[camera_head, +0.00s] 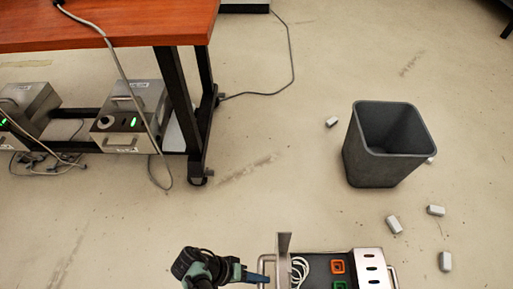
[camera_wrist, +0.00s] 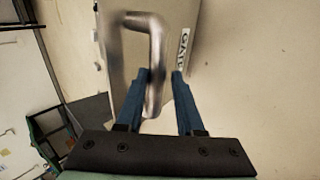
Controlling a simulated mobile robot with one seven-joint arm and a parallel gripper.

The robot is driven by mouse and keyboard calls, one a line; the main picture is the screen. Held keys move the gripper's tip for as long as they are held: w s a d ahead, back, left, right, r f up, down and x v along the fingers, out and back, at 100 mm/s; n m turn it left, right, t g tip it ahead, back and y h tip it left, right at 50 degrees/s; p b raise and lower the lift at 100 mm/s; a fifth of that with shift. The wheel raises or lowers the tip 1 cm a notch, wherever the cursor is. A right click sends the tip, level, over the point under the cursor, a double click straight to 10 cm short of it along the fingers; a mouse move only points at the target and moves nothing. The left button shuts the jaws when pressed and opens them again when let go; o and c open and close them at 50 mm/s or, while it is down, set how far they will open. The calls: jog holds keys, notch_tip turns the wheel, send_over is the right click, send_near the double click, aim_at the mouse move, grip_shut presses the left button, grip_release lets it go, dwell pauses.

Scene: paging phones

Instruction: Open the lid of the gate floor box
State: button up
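The gate floor box (camera_head: 368,262) is at the bottom of the head view, cut off by the frame edge. Its metal lid (camera_head: 284,262) stands about upright at the box's left side, seen nearly edge-on. White cable and orange and green sockets show inside. In the wrist view the lid (camera_wrist: 185,20) bears a "GATE" label and a bent metal handle (camera_wrist: 157,50). My gripper (camera_head: 262,277) is left of the lid. In the wrist view my gripper (camera_wrist: 161,73) has its blue fingers apart, with the handle's bar between them, close to the left finger.
A dark grey bin (camera_head: 385,150) stands beyond the box, with several small pale blocks (camera_head: 436,210) on the floor around it. A wooden table (camera_head: 130,25) is at upper left, with metal boxes (camera_head: 128,118) and cables below. Floor between table and bin is mostly clear.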

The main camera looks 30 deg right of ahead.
jog(key=o, duration=0.4)
jog(key=shift+s+f, duration=0.1)
jog(key=shift+f, duration=0.1)
jog(key=shift+r, duration=0.1)
jog(key=shift+p+v, duration=2.35)
jog(key=shift+v, duration=4.2)
